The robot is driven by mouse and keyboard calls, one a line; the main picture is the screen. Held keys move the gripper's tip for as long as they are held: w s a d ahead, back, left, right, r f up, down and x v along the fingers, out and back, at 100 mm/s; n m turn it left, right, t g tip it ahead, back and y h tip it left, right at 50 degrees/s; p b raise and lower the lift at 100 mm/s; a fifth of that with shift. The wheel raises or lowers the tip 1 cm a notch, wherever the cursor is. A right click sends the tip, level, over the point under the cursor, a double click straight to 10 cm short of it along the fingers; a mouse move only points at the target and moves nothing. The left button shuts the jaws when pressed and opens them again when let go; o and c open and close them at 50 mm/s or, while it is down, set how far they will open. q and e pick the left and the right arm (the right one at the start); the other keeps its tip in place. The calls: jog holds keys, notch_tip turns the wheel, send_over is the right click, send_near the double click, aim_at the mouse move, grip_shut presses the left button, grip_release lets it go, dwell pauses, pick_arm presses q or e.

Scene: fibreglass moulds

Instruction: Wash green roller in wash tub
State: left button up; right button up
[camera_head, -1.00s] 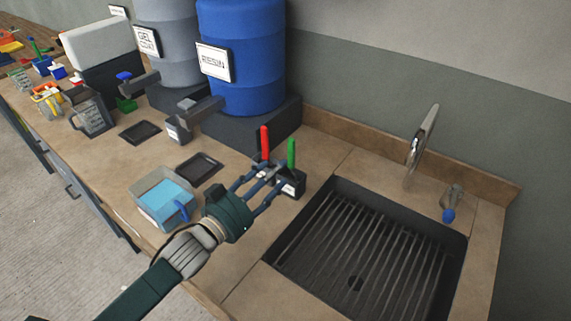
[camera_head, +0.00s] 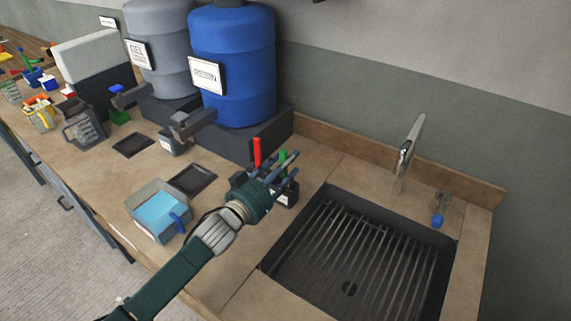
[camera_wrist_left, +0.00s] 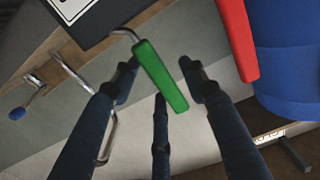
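The green roller (camera_head: 282,160) stands handle-up in a dark holder (camera_head: 288,197) left of the sink. Its head is hidden in the holder. My left gripper (camera_head: 286,166) is open with its fingers around the green handle. In the left wrist view the green handle (camera_wrist_left: 160,78) lies between the spread fingertips (camera_wrist_left: 160,82), with gaps beside it. The wash tub appears to be the clear tub (camera_head: 138,205) of blue liquid, with a blue handle at its edge. My right gripper is not in view.
A red-handled tool (camera_head: 257,152) stands just left of the green one; it is close in the left wrist view (camera_wrist_left: 238,38). A blue drum (camera_head: 235,65) stands behind. The sink (camera_head: 350,255) with its tap (camera_head: 408,155) is to the right. A black tray (camera_head: 192,180) lies behind the tub.

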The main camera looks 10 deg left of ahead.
aim_at(284, 153)
pick_arm(q)
grip_shut()
notch_tip(284, 153, up, 4)
jog(key=p, duration=0.4)
jog(key=shift+r, duration=0.25)
notch_tip(284, 153, up, 5)
jog(key=p, duration=0.4)
jog(key=shift+f+p, duration=0.15)
jog(key=shift+p, duration=0.2)
jog(key=shift+r+p, duration=0.85)
jog(key=shift+r, duration=0.15)
jog(key=shift+f, duration=0.1)
